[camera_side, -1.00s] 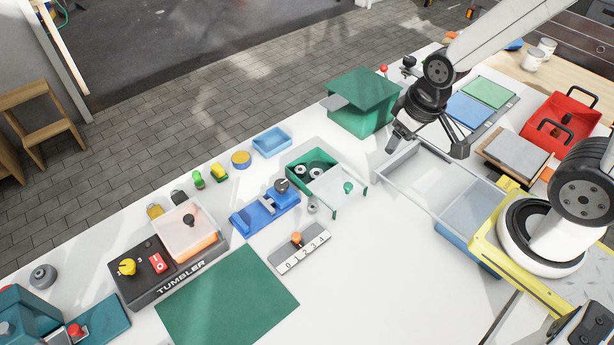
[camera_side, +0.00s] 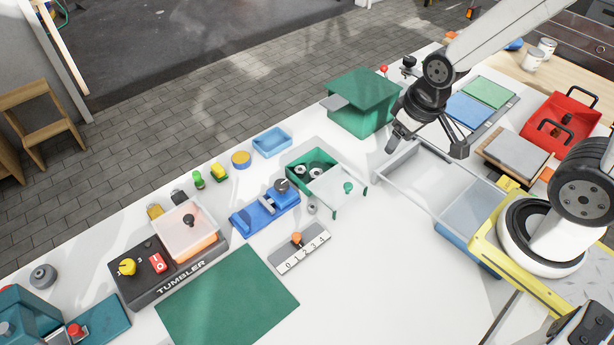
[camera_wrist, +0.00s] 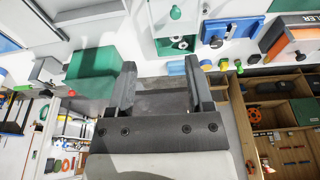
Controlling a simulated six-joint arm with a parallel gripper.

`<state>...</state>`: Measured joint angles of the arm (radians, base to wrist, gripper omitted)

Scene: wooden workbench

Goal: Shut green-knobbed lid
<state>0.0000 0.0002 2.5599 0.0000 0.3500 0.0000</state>
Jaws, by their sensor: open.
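The clear lid (camera_side: 336,196) with a green knob (camera_side: 347,187) sits slid toward the right front of a green box (camera_side: 297,180). The box's left rear part is uncovered and shows two round, dark-centred pale parts inside. In the wrist view the green knob (camera_wrist: 175,12) and the green box (camera_wrist: 182,36) are near the top, beyond the fingertips. My gripper (camera_side: 425,149) is open and empty, up and to the right of the lid in the side view and apart from it. Its two fingers also show spread in the wrist view (camera_wrist: 160,68).
A clear-walled tray (camera_side: 425,180) lies below my gripper in the side view. A large green bin (camera_side: 358,115) stands behind it. A blue fixture (camera_side: 265,212) and a numbered block with an orange knob (camera_side: 303,252) are near the green box. White bench right of the block is clear.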

